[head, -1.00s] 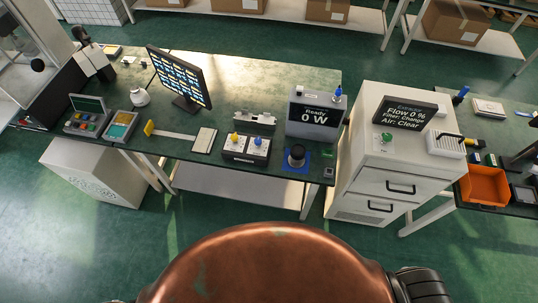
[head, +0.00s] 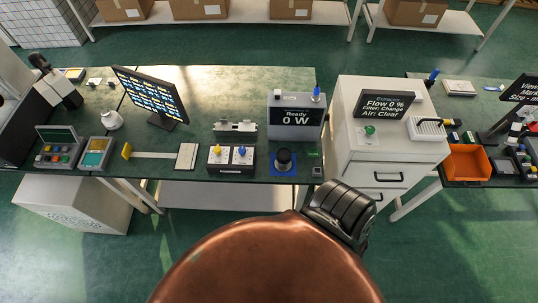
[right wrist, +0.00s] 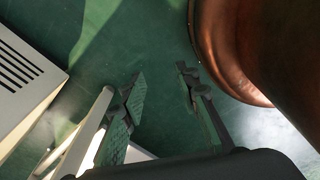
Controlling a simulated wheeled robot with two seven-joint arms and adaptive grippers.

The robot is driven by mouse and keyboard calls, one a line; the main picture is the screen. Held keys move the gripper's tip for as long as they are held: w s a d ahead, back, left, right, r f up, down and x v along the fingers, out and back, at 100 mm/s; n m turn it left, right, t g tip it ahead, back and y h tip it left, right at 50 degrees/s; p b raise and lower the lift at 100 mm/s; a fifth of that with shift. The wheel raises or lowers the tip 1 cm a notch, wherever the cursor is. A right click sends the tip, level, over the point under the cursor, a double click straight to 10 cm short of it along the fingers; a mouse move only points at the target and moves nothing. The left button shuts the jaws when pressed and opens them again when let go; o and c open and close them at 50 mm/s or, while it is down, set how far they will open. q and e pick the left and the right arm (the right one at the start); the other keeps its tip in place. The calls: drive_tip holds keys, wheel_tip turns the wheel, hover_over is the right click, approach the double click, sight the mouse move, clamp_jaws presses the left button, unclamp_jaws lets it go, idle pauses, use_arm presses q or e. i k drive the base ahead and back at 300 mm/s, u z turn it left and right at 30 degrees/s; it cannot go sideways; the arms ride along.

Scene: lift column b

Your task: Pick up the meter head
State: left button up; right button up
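A dark, round, short cylinder that looks like the meter head (head: 284,158) stands on a blue mat (head: 275,172) near the front edge of the green bench, in the head view. The grey meter box with a "Ready 0 W" display (head: 297,117) stands just behind it. My right gripper (right wrist: 160,80) is open and empty in the right wrist view, above the green floor and away from the bench top. The meter head does not show in the right wrist view. My left gripper is in neither view.
A white cabinet (head: 387,155) stands right of the bench. A box with yellow and blue knobs (head: 231,159) is left of the mat, and a small grey holder (head: 235,127) is behind that box. A monitor (head: 150,95) stands farther left. Open floor lies before the bench.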

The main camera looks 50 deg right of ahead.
sight(282, 163)
drive_tip(key=i, duration=1.1)
drive_tip(key=z, duration=2.45)
